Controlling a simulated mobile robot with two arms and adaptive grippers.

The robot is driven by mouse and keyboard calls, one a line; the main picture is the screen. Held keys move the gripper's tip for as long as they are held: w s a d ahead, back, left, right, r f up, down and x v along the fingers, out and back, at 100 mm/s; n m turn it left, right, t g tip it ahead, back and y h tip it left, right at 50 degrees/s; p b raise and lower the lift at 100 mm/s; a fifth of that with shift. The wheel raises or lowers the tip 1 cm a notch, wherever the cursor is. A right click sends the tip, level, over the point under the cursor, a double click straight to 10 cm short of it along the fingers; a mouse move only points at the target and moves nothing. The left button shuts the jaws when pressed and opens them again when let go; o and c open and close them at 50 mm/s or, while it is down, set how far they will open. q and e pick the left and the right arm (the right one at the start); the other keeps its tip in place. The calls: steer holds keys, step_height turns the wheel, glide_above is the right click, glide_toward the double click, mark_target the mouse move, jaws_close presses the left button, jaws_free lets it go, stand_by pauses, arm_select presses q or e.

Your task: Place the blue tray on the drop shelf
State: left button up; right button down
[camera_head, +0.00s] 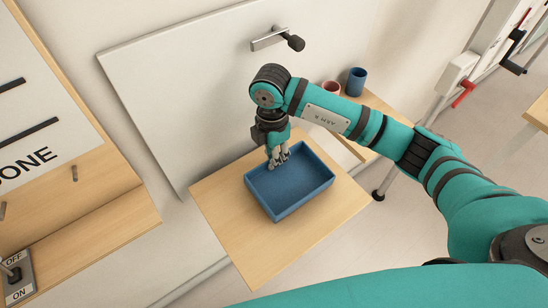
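The blue tray (306,194) is a shallow, empty rectangular tray. It sits on a light wooden shelf (240,230), near its middle and turned at a slight angle. My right gripper (277,158) points down at the tray's far left corner, with its fingers at the rim. The view is too small to tell whether the fingers touch or grip the rim. My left gripper is not in view. No label in view marks which shelf is the drop shelf.
A white panel (170,90) with a metal handle (270,40) stands behind the shelf. A blue cup (357,81) and a red cup (331,88) stand on another wooden surface behind my arm. A wooden unit with an ON/OFF switch (14,272) is at the left.

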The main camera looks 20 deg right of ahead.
steer(key=shift+f, duration=0.9)
steer(key=c, duration=1.5)
jaws_free()
steer(key=shift+w+a+r+b, duration=0.1)
steer(key=shift+r+b, duration=0.4)
steer(key=shift+r, duration=2.5)
steer(key=shift+w+r+b, duration=0.1)
steer(key=shift+r+b, duration=0.4)
steer(key=shift+r, duration=2.5)
